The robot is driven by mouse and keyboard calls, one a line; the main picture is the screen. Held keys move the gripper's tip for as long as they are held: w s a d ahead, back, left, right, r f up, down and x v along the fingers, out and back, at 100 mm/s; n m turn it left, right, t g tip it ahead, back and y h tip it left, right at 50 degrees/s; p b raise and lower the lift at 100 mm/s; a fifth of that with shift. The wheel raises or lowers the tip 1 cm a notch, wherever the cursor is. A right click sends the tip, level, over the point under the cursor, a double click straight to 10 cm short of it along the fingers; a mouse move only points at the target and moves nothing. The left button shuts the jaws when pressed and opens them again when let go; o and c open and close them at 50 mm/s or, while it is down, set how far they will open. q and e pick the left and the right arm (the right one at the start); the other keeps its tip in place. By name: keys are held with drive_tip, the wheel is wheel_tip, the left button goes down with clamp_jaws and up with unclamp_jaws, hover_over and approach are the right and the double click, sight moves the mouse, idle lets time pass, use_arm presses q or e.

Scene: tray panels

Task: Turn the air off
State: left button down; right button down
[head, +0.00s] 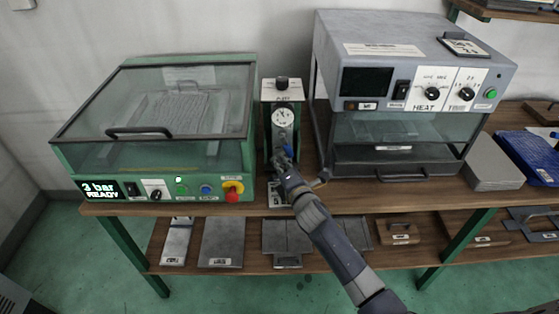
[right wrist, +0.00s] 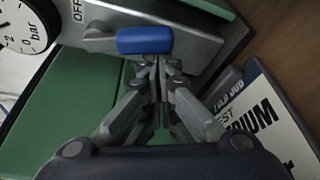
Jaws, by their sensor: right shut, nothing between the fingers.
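The air unit is a narrow green and grey panel (head: 268,97) with a black knob on top and a round pressure gauge (head: 283,117). The gauge's edge, marked bar, also shows in the right wrist view (right wrist: 22,25). Below it is a valve lever with a blue grip (right wrist: 145,40). The blue also shows in the head view (head: 288,150). A label reading OFF (right wrist: 78,10) is beside the lever. My right gripper (right wrist: 158,66) is shut and empty, its tips right at the blue grip; I cannot tell whether they touch. My left gripper is not in view.
A green machine with a clear lid (head: 150,100) stands to the left; its display (head: 101,190) reads 3 bar READY. A grey heater box (head: 400,45) stands close on the right. A printed card (right wrist: 262,125) lies near the gripper. Metal plates lie on the lower shelf (head: 340,255).

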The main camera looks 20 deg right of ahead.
drive_tip(key=shift+d+r, duration=0.1)
drive_tip(key=shift+d, duration=0.05)
drive_tip(key=shift+s+d+r+n+p, duration=0.15)
drive_tip(key=shift+d+n+p, duration=0.1)
drive_tip(key=shift+n+p, duration=0.55)
drive_tip(key=s+d+r+n+g+h+p, duration=0.1)
drive_tip(key=d+r+n+g+h+p, duration=0.1)
drive_tip(key=n+p, duration=0.6)
drive_tip(key=shift+s+d+r+g+h+p, duration=0.35)
drive_tip(key=shift+d+r+h+p, duration=1.05)
drive_tip(key=shift+p, duration=2.45)
drive_tip(key=shift+w+d+f+y, duration=0.15)
drive_tip(key=shift+d+f+y, duration=0.25)
drive_tip(key=shift+d+f, duration=0.15)
drive_tip(key=shift+f, duration=0.1)
